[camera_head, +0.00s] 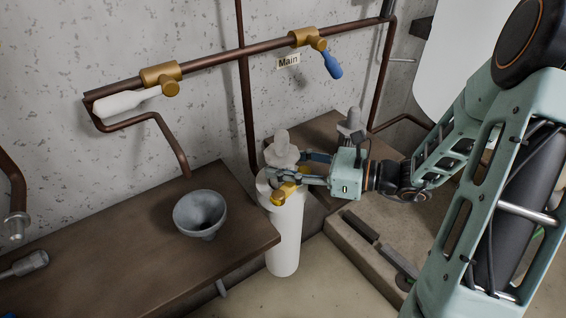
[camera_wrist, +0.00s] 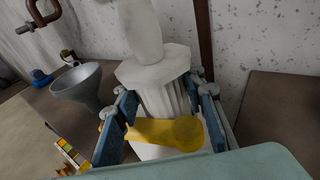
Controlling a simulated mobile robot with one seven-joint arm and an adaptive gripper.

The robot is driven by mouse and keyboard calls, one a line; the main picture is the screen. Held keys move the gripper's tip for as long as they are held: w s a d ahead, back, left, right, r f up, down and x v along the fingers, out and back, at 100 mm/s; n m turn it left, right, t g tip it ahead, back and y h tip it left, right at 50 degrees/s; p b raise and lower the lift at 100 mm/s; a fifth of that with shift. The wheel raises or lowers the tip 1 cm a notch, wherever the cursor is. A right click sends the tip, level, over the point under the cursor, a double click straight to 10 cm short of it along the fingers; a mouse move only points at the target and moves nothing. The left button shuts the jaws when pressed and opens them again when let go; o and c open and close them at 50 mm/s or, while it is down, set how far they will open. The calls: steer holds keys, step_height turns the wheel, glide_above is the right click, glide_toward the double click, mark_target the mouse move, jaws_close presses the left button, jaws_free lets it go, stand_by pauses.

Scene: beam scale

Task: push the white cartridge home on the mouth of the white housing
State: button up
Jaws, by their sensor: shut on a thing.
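The white cartridge (camera_head: 282,149) is upright, with a pale knob on top, above the white housing (camera_head: 284,243). In the wrist view the cartridge (camera_wrist: 164,97) shows a wide faceted flange and a ribbed body. My gripper (camera_head: 284,170) is shut on it from the right, one finger on each side of the ribbed body. The housing's rim (camera_wrist: 148,152) shows low in the wrist view. A yellow lever (camera_head: 284,193) lies across the front at the housing's top and hides part of the joint. I cannot tell how deep the cartridge sits.
A grey funnel (camera_head: 200,211) stands on the brown bench (camera_head: 130,250) left of the housing. Brown pipes with a white-handled valve (camera_head: 125,101) and a blue-handled valve (camera_head: 332,65) run along the wall. A grey fitting (camera_head: 350,122) stands behind my gripper.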

steer(key=shift+r+p, duration=1)
steer(key=shift+r, duration=0.15)
steer(key=shift+p, duration=0.45)
stand_by(1.0)
steer(key=shift+f+b, duration=1.25)
steer(key=shift+f, duration=0.5)
steer(key=o, duration=1.4)
steer(key=shift+o, duration=0.2)
steer(key=shift+s+d, duration=0.1)
steer(key=v, duration=1.2)
